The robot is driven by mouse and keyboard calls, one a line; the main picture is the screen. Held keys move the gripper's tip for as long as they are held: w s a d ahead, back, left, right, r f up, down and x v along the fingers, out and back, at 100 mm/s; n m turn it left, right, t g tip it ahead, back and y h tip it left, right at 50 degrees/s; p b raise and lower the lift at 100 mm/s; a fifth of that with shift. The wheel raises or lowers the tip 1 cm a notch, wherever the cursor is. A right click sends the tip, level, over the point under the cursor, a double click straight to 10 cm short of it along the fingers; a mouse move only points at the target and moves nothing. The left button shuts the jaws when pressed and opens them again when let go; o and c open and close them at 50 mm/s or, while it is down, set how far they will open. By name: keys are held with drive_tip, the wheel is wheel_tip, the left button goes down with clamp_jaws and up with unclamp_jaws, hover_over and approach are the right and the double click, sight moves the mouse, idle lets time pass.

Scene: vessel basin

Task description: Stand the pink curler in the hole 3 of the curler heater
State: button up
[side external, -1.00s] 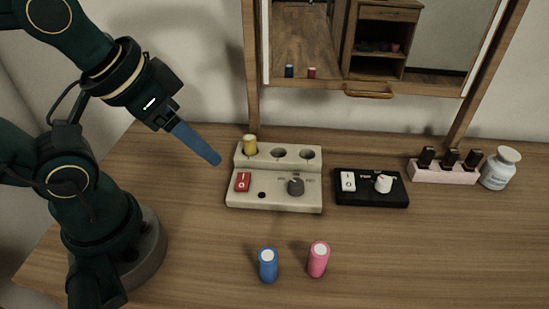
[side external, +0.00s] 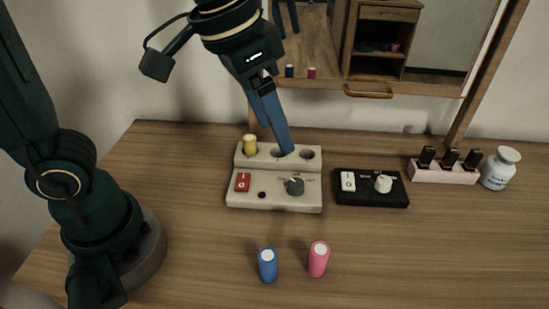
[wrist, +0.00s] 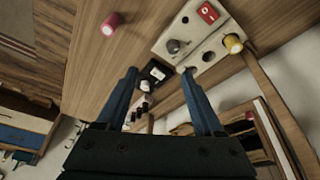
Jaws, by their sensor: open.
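The pink curler (side external: 318,262) stands upright on the table in front of the heater; it also shows in the wrist view (wrist: 109,25). The pale curler heater (side external: 275,203) stands behind it and shows in the wrist view (wrist: 189,31). Its back row has three holes. A yellow curler (side external: 250,145) stands in the left hole; the right hole (side external: 308,154) is empty. The middle hole is partly hidden by my fingers. My gripper (side external: 285,150) is open and empty, with its blue fingers pointing down over the back row. Its spread fingers show in the wrist view (wrist: 159,72).
A blue curler (side external: 268,265) stands left of the pink one. Right of the heater are a black control box (side external: 371,190), a pink holder (side external: 443,173) with dark-capped bottles, and a white jar (side external: 501,168). A mirror (side external: 430,45) stands behind. The front table is mostly clear.

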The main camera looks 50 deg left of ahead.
drive_tip(key=w+d+f+m+g, duration=0.2)
drive_tip(key=d+f, duration=0.3)
drive_tip(key=d, duration=0.2)
drive_tip(key=m+g+y, duration=0.1)
drive_tip(key=m, duration=0.1)
hover_over(320, 249)
wheel_tip(320, 249, down, 5)
drive_tip(key=shift+w+a+f, duration=0.1)
drive_tip(key=shift+f, duration=2.65)
clamp_jaws()
